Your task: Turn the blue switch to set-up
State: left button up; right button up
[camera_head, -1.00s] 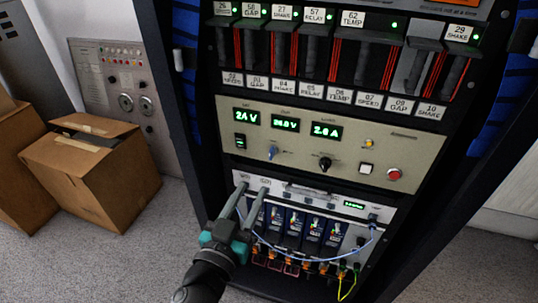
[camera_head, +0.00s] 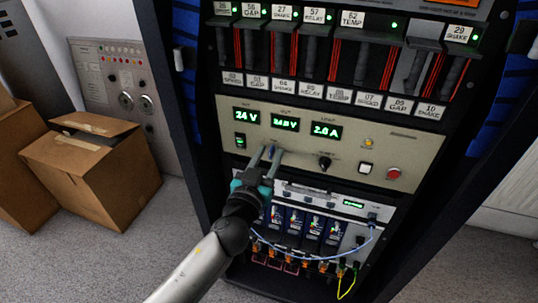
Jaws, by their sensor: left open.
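The blue switch (camera_head: 274,151) is a small knob on the beige power panel (camera_head: 430,158), below the green number displays. My left gripper (camera_head: 266,150) is in front of the panel with its two grey fingers pointing up at the blue switch. The fingers are open and their tips are at the switch, which shows between or just behind them. I cannot tell whether they touch it. The fingers partly hide the switch and the labels around it. My right gripper is not in view.
A black knob (camera_head: 325,162), a white square button (camera_head: 366,169) and a red button (camera_head: 394,174) sit right of the switch. Below is a module row with a blue cable (camera_head: 330,256). Labelled handles are above. Cardboard boxes (camera_head: 95,172) stand on the floor at left.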

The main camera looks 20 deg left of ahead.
pick_arm(q)
jog(key=shift+w, duration=0.25)
jog(key=shift+c, duration=0.3)
grip_shut()
